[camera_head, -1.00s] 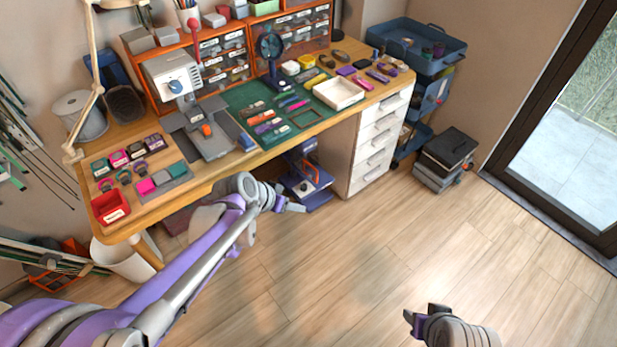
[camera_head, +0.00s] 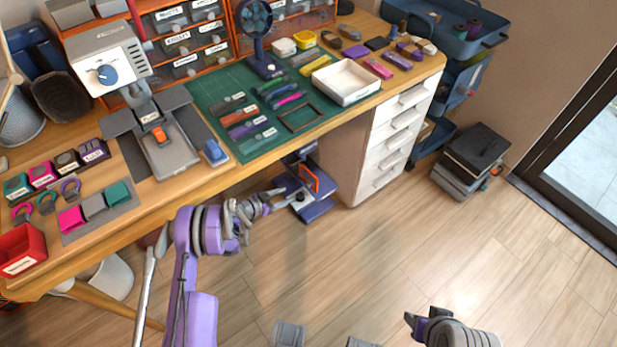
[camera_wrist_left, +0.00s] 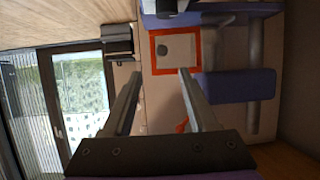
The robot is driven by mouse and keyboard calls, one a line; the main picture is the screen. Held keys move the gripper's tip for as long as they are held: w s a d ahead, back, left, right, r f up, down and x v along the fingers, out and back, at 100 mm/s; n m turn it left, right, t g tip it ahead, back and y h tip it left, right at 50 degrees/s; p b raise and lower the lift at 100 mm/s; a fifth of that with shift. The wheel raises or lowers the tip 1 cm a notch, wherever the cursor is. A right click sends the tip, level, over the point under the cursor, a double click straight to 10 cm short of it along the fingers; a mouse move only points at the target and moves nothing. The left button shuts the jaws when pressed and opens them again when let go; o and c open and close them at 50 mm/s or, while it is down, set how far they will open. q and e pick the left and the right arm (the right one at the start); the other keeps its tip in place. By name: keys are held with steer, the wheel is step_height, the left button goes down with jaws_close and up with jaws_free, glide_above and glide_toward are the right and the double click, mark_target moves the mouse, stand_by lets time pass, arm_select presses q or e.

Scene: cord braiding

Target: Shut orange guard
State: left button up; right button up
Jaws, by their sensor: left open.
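The orange guard (camera_head: 311,177) is a square orange frame standing up on a purple and grey machine (camera_head: 318,211) on the floor under the desk. My left gripper (camera_head: 275,198) is in front of the machine, to the left of the guard. In the left wrist view my left gripper (camera_wrist_left: 160,74) is open and empty, its fingertips pointing toward the guard's lower edge, seemingly apart from it. My right gripper (camera_head: 424,319) is over the floor at lower right, far from the guard.
The wooden desk (camera_head: 190,188) overhangs the machine. White drawers (camera_head: 396,140) stand just right of it. Grey boxes (camera_head: 470,158) and a blue trolley (camera_head: 445,40) are farther right. The wooden floor (camera_head: 370,245) in front is clear.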

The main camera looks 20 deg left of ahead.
mark_target(307, 186)
arm_select(q)
steer(key=b+x, duration=0.2)
steer(key=x, duration=0.8)
steer(key=shift+w+d+f+b, duration=0.1)
steer(key=shift+w+f+b, duration=0.1)
steer(key=shift+w+b, duration=0.15)
jaws_close()
stand_by(1.1)
